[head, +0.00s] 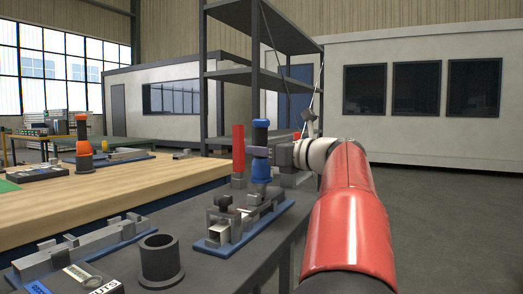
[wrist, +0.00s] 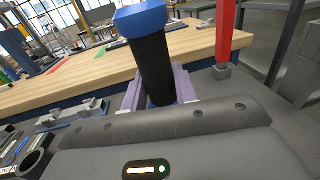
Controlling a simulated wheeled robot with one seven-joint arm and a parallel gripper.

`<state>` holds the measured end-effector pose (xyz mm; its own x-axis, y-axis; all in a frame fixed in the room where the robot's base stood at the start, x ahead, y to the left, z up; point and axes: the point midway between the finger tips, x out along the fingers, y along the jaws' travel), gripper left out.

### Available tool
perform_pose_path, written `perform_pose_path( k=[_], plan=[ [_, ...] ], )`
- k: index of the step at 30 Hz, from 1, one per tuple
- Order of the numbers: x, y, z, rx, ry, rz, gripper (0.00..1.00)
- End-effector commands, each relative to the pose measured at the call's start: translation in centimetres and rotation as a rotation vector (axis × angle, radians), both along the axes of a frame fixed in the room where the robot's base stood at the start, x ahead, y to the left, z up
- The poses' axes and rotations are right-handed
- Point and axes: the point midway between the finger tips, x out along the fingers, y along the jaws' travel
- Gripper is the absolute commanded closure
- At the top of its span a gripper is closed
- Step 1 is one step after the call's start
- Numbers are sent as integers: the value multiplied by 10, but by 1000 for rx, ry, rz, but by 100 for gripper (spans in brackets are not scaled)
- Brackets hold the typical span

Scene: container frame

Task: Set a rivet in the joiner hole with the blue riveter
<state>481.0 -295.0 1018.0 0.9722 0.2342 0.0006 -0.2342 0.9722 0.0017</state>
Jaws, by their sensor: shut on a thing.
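The blue riveter (head: 261,172) stands upright, with a blue cap, a dark grip and a blue collar. My gripper (head: 262,151) is shut around its grip from the right. In the wrist view the riveter's dark grip (wrist: 155,68) sits between the pale purple fingers (wrist: 155,92). The riveter's nose points down over the far part of a grey metal fixture on a blue base plate (head: 212,246). A grey bracket-like piece (head: 222,215) sits in that fixture. I cannot tell whether the nose touches anything. The joiner hole and any rivet are not discernible.
A red post (head: 238,150) stands close left of the riveter. An empty dark cup-shaped holder (head: 161,262) and another grey fixture (head: 75,252) are at the front left. An orange riveter (head: 83,148) stands on the wooden bench (head: 150,185). Floor at the right is clear.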

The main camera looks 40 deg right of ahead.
Motion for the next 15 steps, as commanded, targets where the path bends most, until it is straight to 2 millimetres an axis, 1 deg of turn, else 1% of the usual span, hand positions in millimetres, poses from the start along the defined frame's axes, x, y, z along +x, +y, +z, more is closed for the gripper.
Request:
perform_pose_path(
  k=[1, 3, 15],
  plan=[
    [0, 0, 6, 1, 1, 0, 91],
    [0, 0, 12, 1, 1, 0, 91],
    [0, 0, 43, -1, -2, 0, 91]
  ],
)
